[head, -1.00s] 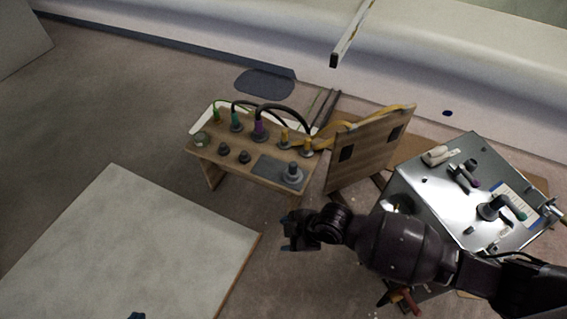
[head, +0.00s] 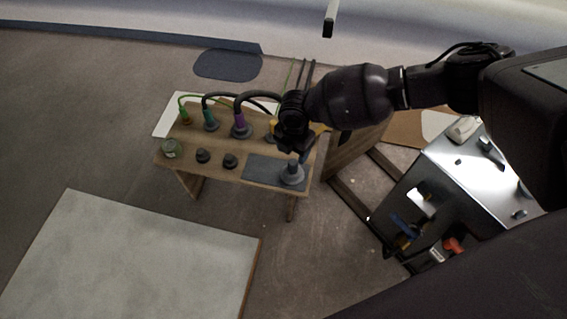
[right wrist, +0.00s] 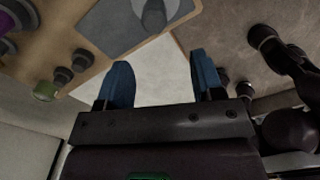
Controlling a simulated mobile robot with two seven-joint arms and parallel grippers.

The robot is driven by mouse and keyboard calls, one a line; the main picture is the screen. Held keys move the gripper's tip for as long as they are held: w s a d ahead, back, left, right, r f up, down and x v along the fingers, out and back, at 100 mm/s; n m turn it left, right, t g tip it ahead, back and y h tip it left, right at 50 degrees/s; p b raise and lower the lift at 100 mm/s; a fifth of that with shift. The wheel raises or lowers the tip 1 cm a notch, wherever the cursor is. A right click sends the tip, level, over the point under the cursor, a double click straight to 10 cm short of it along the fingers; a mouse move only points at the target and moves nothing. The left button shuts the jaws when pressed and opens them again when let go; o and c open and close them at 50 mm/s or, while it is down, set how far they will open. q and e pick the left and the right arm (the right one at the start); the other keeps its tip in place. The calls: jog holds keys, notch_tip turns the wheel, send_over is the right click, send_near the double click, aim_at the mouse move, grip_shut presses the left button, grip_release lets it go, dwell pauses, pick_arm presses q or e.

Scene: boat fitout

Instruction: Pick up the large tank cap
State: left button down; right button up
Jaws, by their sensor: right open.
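The large tank cap (head: 291,174), grey with a raised round handle, stands on a dark grey mat (head: 262,168) at the right front of the wooden bench (head: 215,180). In the right wrist view the cap (right wrist: 152,14) is cut off by the top edge, ahead of the fingers. My right gripper (head: 292,147) hangs just behind and above the cap in the head view. In the right wrist view its two blue fingers (right wrist: 163,82) are spread apart with nothing between them, and the cap is outside them. My left gripper is not in view.
Small dark caps (head: 203,156), a green-topped jar (head: 171,149) and hose fittings, one purple (head: 240,128), stand on the bench. A metal cabinet (head: 440,190) stands to the right. A pale board (head: 130,260) lies at front left.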

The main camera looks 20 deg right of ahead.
aim_at(293, 163)
jog(key=shift+w+d+f, duration=0.1)
jog(key=shift+w+d, duration=0.05)
jog(key=shift+w, duration=0.05)
jog(key=shift+f, duration=0.25)
notch_tip(293, 163, down, 5)
jog(key=shift+s+r+b, duration=0.15)
jog(key=shift+b, duration=0.8)
jog(key=f+b, duration=0.1)
jog(key=f, duration=0.1)
jog(key=f+b, duration=0.1)
jog(key=f, duration=0.1)
jog(key=shift+w+f, duration=0.2)
jog(key=shift+f, duration=0.1)
jog(key=shift+w+f, duration=0.15)
jog(key=shift+f, duration=0.2)
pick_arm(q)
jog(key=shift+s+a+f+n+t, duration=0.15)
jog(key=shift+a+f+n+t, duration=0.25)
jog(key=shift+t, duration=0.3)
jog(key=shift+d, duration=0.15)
pick_arm(e)
jog(key=shift+r, duration=0.1)
jog(key=c, duration=1)
jog(key=shift+c, duration=0.2)
